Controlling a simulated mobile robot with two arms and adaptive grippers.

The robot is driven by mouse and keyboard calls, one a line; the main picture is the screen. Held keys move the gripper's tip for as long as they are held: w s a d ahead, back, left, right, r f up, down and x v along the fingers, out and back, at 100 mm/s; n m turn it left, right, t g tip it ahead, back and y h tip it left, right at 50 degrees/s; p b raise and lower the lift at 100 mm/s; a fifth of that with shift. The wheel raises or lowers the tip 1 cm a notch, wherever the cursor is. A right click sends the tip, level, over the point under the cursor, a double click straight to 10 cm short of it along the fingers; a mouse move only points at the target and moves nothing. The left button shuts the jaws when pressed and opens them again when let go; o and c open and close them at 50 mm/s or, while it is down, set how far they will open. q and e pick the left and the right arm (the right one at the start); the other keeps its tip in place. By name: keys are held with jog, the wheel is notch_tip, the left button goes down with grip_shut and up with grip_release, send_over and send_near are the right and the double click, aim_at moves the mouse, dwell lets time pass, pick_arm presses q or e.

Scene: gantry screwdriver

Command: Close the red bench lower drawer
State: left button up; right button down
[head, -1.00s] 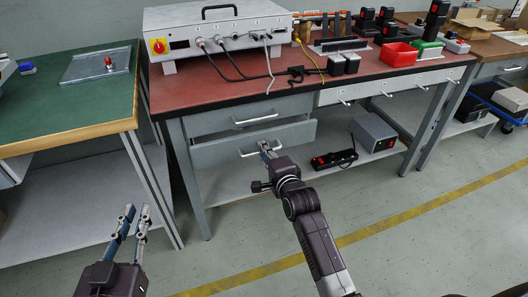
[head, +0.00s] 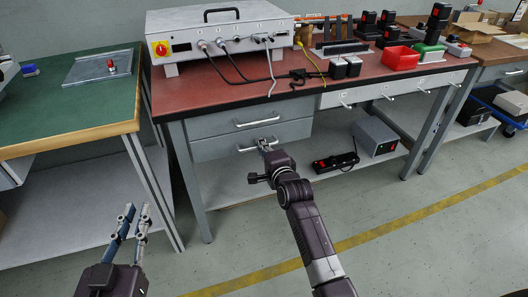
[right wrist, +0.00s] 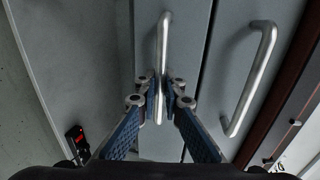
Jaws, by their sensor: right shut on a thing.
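The red bench (head: 215,97) has two grey drawers under its left side. The lower drawer (head: 215,148) now looks level with the upper drawer (head: 213,124), with no clear gap showing. My right gripper (head: 263,144) is at the lower drawer's handle. In the right wrist view its fingers (right wrist: 159,100) are shut on the lower drawer handle (right wrist: 164,42), one on each side of the bar. The upper drawer handle (right wrist: 254,75) stands to the right there, untouched. My left gripper (head: 134,218) is open and empty at the lower left, apart from the benches.
A grey power box (head: 374,137) and a black power strip (head: 335,162) rest on the bench's lower shelf, right of the drawers. A green-topped bench (head: 70,105) stands to the left. The floor in front is clear.

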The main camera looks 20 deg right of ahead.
jog(key=shift+r, duration=0.1)
jog(key=c, duration=2.3)
grip_release()
jog(key=shift+w, duration=0.15)
jog(key=shift+c, duration=0.2)
jog(key=shift+s, duration=0.35)
jog(key=v, duration=1.1)
jog(key=shift+s, duration=0.1)
